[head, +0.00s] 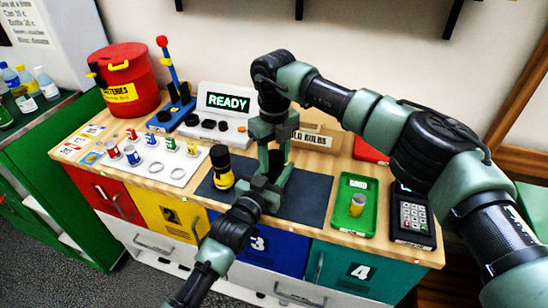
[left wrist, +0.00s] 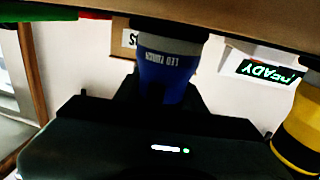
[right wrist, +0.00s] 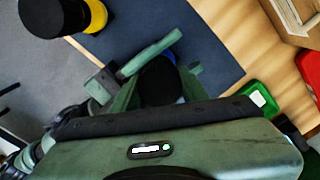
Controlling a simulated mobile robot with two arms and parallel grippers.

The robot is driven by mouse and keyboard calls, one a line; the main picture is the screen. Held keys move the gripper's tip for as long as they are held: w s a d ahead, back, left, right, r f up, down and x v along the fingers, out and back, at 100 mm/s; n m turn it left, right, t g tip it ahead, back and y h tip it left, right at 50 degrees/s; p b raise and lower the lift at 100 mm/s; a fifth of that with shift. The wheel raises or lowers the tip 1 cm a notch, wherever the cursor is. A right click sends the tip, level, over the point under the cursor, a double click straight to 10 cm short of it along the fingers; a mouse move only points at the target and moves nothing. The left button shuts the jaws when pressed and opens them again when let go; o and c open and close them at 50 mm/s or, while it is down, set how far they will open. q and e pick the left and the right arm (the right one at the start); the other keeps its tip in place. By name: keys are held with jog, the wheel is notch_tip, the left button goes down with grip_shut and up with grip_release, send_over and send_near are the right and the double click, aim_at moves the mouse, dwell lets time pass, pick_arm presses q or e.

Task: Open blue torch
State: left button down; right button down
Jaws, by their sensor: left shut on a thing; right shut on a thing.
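The blue torch shows best in the left wrist view (left wrist: 166,70), which is upside down: a blue body with printed label and a black end near the mat. My left gripper (head: 264,190) is shut on its body from the front. My right gripper (head: 272,150) comes down from above and is shut on the torch's upper end. In the right wrist view, a black round end with a bit of blue (right wrist: 160,80) sits between the green fingers. In the head view the grippers hide most of the torch. I cannot tell whether its cap has turned.
A yellow and black torch (head: 222,172) stands left of the grippers on the dark mat (head: 314,196). A white board (head: 160,160) with batteries and the READY tester (head: 226,104) are left and behind.

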aim_at(274, 155)
jog(key=shift+r, duration=0.15)
jog(key=shift+r, duration=0.95)
jog(key=shift+r, duration=0.1)
jog(key=shift+r, duration=1.95)
pick_arm(q)
jog(key=c, duration=0.8)
grip_release()
jog(key=shift+o, duration=0.2)
